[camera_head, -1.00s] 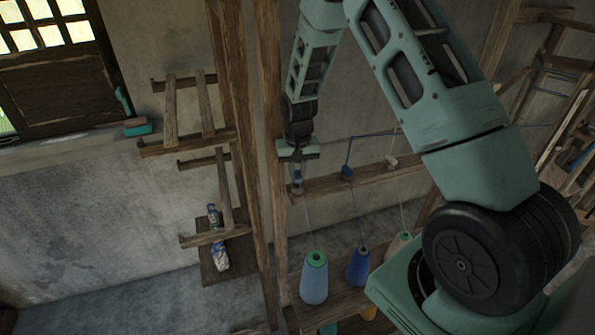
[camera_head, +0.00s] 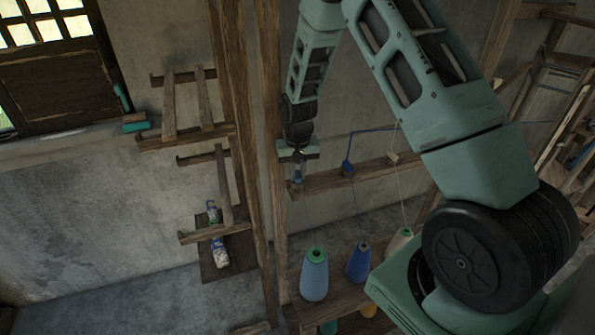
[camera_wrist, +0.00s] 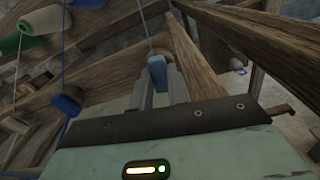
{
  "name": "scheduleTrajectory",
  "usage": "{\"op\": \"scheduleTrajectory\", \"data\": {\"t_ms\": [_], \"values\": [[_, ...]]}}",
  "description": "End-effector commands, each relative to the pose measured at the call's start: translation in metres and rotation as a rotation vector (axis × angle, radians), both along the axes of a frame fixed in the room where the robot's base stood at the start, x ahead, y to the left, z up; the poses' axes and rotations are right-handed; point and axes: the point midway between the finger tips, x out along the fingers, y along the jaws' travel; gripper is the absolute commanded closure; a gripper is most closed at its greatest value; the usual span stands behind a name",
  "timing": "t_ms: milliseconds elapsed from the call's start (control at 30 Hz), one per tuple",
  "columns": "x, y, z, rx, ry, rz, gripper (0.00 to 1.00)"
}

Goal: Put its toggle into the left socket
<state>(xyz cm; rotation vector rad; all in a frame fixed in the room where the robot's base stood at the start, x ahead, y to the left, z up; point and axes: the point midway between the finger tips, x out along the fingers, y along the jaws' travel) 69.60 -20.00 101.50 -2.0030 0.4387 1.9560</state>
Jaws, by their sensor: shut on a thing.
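My gripper (camera_head: 297,176) is shut on a small blue toggle (camera_wrist: 157,72), which shows between the fingers in the wrist view with a thread running up from it. In the head view the gripper points down at the left end of a wooden rail (camera_head: 325,183). A wooden block, which seems to be the left socket (camera_head: 295,188), is just under the fingertips; I cannot tell whether the toggle touches it. A darker blue toggle (camera_head: 347,169) and a cream toggle (camera_head: 391,158) sit further right along the rail.
Below the rail stand a light blue cone (camera_head: 314,277), a darker blue cone (camera_head: 358,263) and a cream cone (camera_head: 400,240). A wooden post (camera_head: 270,120) is close left of the gripper. A wall rack (camera_head: 205,237) stands further left.

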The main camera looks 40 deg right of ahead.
Motion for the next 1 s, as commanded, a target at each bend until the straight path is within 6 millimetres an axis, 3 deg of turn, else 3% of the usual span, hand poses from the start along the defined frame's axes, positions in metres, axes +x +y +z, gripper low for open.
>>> {"op": "scheduleTrajectory", "data": {"t_ms": [733,767,833,1000], "values": [[-0.0001,0.0002,-0.0045,0.0,0.001,0.0,1.0],[-0.0001,0.0002,-0.0046,0.0,0.001,0.0,0.81],[-0.0002,0.0001,-0.0047,0.0,0.001,0.0,0.61],[-0.0009,-0.0011,-0.005,-0.001,0.003,-0.001,0.58]]}}
